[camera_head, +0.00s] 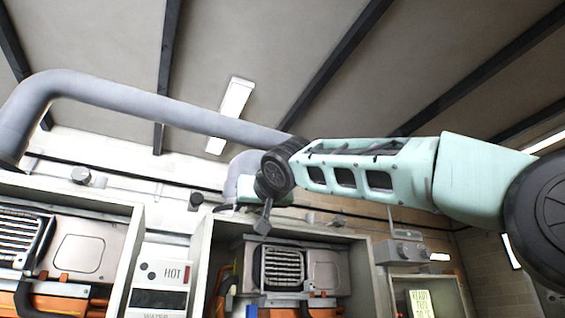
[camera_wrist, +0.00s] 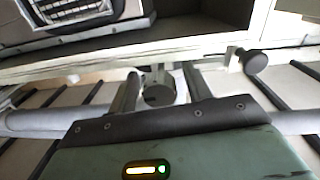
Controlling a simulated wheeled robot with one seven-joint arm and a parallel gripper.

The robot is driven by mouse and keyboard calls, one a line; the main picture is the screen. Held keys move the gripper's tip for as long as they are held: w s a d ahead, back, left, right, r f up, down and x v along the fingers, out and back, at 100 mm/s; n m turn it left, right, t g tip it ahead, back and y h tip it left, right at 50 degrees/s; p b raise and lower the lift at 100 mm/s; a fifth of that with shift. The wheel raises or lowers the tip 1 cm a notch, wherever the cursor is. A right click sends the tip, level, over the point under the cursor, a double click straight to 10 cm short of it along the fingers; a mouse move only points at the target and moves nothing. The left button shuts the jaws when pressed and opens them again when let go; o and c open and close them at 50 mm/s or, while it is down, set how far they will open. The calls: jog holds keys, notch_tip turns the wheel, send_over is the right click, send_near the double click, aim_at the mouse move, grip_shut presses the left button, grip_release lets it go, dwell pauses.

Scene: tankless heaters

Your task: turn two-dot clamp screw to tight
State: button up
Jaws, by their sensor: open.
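My gripper (camera_head: 263,222) hangs from my mint arm at the top of the middle heater enclosure in the head view. In the wrist view my gripper (camera_wrist: 164,84) is open, its two grey fingers apart. A round grey fitting (camera_wrist: 158,84) shows between the fingers; I cannot tell whether they touch it. A grey round knob (camera_wrist: 255,62) on a short stem stands to the right of the fingers. No two-dot mark is readable, so I cannot tell which part is the two-dot clamp screw or how tight it is.
Open heater enclosures stand along the wall, the middle one (camera_head: 360,240) below my gripper. A thick grey pipe (camera_head: 170,112) runs above them. A grey round fitting (camera_head: 81,175) is on the left wall and a grey box (camera_head: 400,250) at right.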

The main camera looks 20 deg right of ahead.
jog(key=s+b, duration=0.7)
jog(key=s, duration=1)
jog(key=shift+s+a, duration=0.25)
jog(key=shift+a, duration=0.15)
jog(key=shift+r, duration=0.1)
